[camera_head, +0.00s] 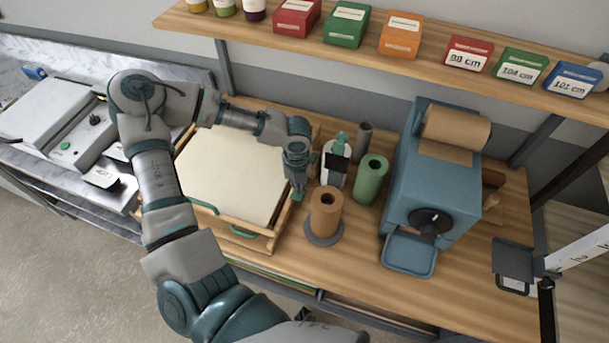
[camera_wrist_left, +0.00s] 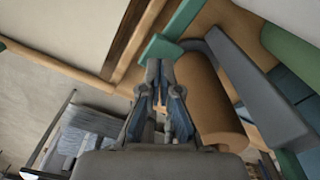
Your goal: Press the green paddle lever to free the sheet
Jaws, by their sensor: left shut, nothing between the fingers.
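A cream sheet (camera_head: 230,172) lies in a shallow wooden tray (camera_head: 228,237) on the bench. A small green paddle (camera_head: 298,197) shows at the tray's right front corner, mostly covered by my left gripper (camera_head: 297,187) in the head view. In the left wrist view the green paddle (camera_wrist_left: 160,49) lies just past the tips of my left gripper (camera_wrist_left: 160,66), which is shut and empty. The fingertips are at the paddle or very close; contact cannot be told. A thin teal strip (camera_head: 203,204) sits at the tray's left front. My right gripper is not in view.
A brown paper roll (camera_head: 325,212) on a grey base stands close to the right of my left gripper. A green roll (camera_head: 370,180), a bottle (camera_head: 335,163) and a blue dispenser (camera_head: 425,185) stand farther right. The bench front right of the tray is clear.

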